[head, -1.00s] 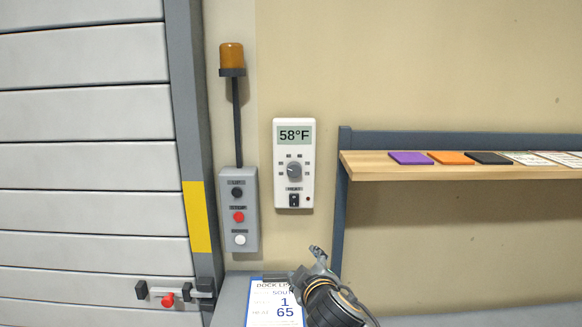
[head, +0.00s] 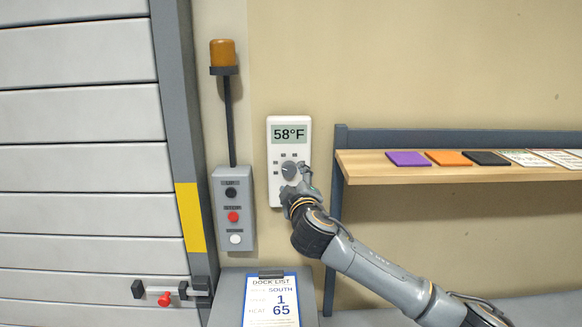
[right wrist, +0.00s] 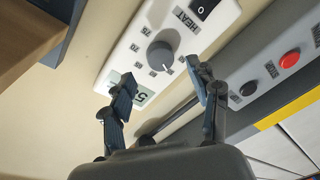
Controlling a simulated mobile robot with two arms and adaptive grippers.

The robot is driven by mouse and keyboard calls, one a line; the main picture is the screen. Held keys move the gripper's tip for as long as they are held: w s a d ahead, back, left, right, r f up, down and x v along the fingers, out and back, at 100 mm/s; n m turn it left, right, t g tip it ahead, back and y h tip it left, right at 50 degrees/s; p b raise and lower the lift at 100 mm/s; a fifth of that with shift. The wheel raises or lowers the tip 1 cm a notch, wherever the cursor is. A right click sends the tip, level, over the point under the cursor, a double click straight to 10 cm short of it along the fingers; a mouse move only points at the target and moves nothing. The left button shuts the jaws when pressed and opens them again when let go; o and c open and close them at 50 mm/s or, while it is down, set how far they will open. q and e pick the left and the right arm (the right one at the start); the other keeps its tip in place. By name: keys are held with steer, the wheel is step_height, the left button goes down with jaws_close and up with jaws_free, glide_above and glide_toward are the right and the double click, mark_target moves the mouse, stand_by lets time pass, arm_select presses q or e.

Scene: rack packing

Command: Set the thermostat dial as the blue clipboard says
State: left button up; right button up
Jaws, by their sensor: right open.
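The white thermostat (head: 288,122) is on the wall, and its display reads 58°F. Its round grey dial (head: 289,170) is just beyond my right gripper (head: 301,188), which hides the thermostat's lower part. In the right wrist view, the dial (right wrist: 160,54) lies ahead of the open, empty fingers (right wrist: 164,84), apart from them. A white mark shows on the dial's lower side there. The rocker switch (right wrist: 203,8) by the word HEAT shows a 0. The blue clipboard (head: 246,305) holds a sheet headed DOCK LIST, with SOUTH, 1 and HEAT 65. My left gripper is out of view.
A grey button box (head: 235,180) with black, red and white buttons is close left of the thermostat, under an amber lamp (head: 223,53). A wooden shelf (head: 450,170) with several flat boards is at right. A slatted door (head: 80,120) fills the left.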

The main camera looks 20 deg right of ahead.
mark_target(290, 171)
steer(key=w, duration=0.1)
steer(key=w+p, duration=0.1)
steer(key=w, duration=0.1)
steer(key=shift+w+d+r, duration=0.15)
steer(key=shift+w+d, duration=0.05)
steer(key=shift+d, duration=0.05)
steer(key=shift+w+d+p, duration=0.1)
steer(key=shift+w+p, duration=0.2)
steer(key=shift+w, duration=0.35)
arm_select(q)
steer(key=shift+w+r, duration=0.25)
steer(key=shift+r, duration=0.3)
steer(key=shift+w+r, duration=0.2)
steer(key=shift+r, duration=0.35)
